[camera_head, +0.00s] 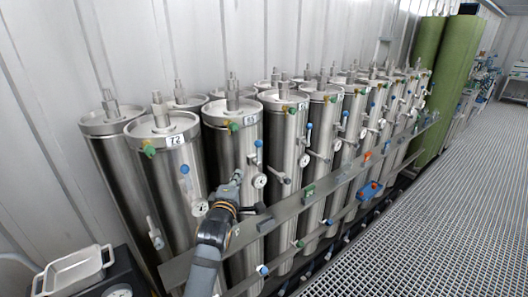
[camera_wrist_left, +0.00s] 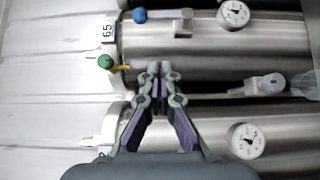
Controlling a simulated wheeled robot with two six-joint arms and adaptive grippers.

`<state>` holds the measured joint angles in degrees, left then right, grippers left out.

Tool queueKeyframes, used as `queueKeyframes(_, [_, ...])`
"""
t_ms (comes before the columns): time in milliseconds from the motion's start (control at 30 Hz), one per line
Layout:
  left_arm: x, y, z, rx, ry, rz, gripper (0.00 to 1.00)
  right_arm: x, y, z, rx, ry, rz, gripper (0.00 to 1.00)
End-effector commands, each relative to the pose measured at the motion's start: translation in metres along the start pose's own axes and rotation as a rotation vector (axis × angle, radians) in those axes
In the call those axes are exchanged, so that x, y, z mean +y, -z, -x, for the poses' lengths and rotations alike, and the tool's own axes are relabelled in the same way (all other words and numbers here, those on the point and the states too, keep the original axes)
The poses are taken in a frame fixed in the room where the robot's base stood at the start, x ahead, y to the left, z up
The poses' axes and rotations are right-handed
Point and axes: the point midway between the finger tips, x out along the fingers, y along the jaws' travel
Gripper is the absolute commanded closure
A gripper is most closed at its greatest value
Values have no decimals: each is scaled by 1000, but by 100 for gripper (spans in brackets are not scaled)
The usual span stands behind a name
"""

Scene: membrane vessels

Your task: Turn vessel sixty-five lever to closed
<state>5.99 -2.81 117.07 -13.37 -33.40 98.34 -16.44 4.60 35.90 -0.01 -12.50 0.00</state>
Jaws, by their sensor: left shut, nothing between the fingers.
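Vessel sixty-five is a steel cylinder (camera_wrist_left: 220,50) lying across the top of the left wrist view, with a "65" label (camera_wrist_left: 107,32) at its left end. Beside the label are a green knob (camera_wrist_left: 105,62) with a short yellow piece and a blue knob (camera_wrist_left: 139,15). A silver handle (camera_wrist_left: 183,22) and a round gauge (camera_wrist_left: 235,13) are on its side. In the head view it appears to be the second front cylinder (camera_head: 238,148). My left gripper (camera_wrist_left: 164,68) is shut and empty at its near edge; contact is unclear. It also shows in the head view (camera_head: 237,178).
A neighbouring vessel labelled 72 (camera_head: 160,180) stands left. A grey rail (camera_head: 290,208) crosses the row in front. The grating floor (camera_head: 430,220) at right is clear.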

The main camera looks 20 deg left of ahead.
Motion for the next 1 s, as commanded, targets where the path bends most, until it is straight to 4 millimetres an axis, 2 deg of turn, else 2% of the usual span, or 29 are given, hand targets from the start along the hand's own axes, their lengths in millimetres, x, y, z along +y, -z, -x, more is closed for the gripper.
queueKeyframes(167, [2,0,-3,1,-1,4,100,0,-14,2,-20,0,1,60])
queueKeyframes(333, [5,1,-28,1,-1,-1,100,0,-29,13,-46,1,2,60])
queueKeyframes(467, [5,0,-57,1,1,1,100,1,-25,22,-41,1,2,60])
queueKeyframes(700, [4,-3,-106,0,1,3,100,2,-2,37,-8,0,1,60])
queueKeyframes(800, [3,-16,-116,-2,1,3,100,2,-2,41,-9,1,0,60])
queueKeyframes(1000, [0,-27,-127,0,0,1,100,2,-8,43,-18,1,0,60])
